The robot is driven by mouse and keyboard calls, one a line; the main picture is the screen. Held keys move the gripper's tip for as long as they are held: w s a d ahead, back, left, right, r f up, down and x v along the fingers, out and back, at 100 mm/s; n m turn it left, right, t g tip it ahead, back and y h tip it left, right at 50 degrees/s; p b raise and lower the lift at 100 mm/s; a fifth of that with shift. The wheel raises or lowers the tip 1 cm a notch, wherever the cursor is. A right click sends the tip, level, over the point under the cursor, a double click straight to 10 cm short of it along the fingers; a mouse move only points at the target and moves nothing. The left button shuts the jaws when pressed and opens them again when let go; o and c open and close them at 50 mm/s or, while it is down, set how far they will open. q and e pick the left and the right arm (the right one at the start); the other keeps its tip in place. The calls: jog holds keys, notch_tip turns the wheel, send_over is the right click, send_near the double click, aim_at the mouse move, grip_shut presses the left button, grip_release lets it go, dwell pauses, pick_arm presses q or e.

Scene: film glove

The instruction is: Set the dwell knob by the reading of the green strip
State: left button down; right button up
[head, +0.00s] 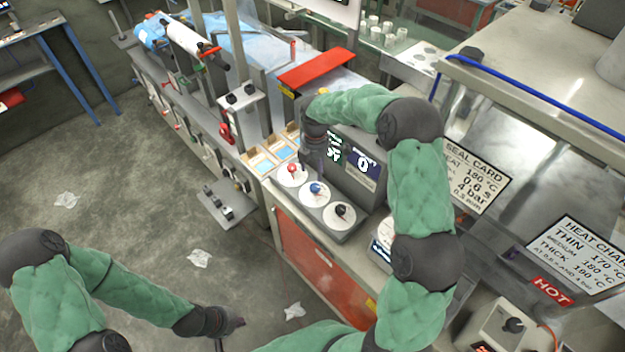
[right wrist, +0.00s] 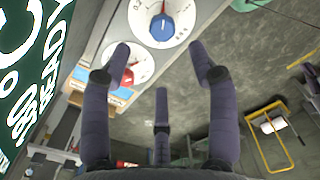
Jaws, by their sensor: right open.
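Three knobs sit on white dials on the grey panel (head: 345,228): a red knob (head: 292,168), a blue knob (head: 315,188) and a black knob (head: 340,210). I cannot read which is dwell; the blue knob's dial (right wrist: 144,33) carries small decimal numbers in the right wrist view. My right gripper (head: 311,160) hangs close to the red knob; in the right wrist view its fingers are spread and empty, with the red knob (right wrist: 127,76) beside the left finger. My left gripper (head: 232,325) is low over the floor, its jaws unclear. I cannot pick out a green strip.
A seal card (head: 474,178) lists 180 °C, 0.6 s and 4 bar. A heat chart (head: 580,258) and a HOT label (head: 552,291) lie at right.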

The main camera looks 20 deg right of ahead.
aim_at(315, 186)
notch_tip(315, 186, down, 9)
jog(key=shift+s+f, duration=0.1)
jog(key=shift+s, duration=0.05)
dwell(0.4)
jog(key=c, duration=1.1)
